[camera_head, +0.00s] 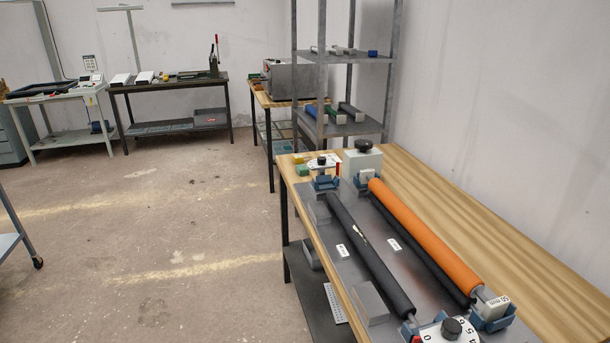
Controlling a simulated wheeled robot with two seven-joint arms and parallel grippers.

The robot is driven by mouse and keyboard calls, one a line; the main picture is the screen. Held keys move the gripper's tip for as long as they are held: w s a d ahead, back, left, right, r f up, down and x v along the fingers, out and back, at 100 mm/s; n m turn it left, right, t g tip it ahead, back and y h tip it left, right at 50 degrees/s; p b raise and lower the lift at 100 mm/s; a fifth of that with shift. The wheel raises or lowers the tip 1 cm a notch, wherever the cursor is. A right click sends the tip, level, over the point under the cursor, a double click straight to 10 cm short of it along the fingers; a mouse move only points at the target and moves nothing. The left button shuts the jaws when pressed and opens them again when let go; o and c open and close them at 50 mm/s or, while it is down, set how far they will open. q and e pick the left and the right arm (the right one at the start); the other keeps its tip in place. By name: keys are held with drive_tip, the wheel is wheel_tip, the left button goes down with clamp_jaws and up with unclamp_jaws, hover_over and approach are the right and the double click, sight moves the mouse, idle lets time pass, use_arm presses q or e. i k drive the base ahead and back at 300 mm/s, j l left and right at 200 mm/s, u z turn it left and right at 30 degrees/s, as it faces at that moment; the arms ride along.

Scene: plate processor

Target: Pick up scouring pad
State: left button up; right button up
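A small green block (303,170) lies on the left edge of the wooden table, near its far end. A small yellow block (298,159) lies just behind it. Either could be the scouring pad; they are too small for me to tell which, or whether they touch. Neither of my grippers shows in the view.
A roller machine with an orange roller (422,238) and a black roller (368,252) fills much of the wooden table (440,195). A metal shelf rack (341,128) stands behind it. Other worktables line the far wall. The concrete floor (160,230) at left is open.

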sight(302, 170)
drive_tip(key=i+j+z, duration=0.15)
drive_tip(key=z, duration=0.3)
drive_tip(key=i+j+z, duration=0.4)
drive_tip(key=k+l, duration=0.05)
drive_tip(key=l, duration=0.05)
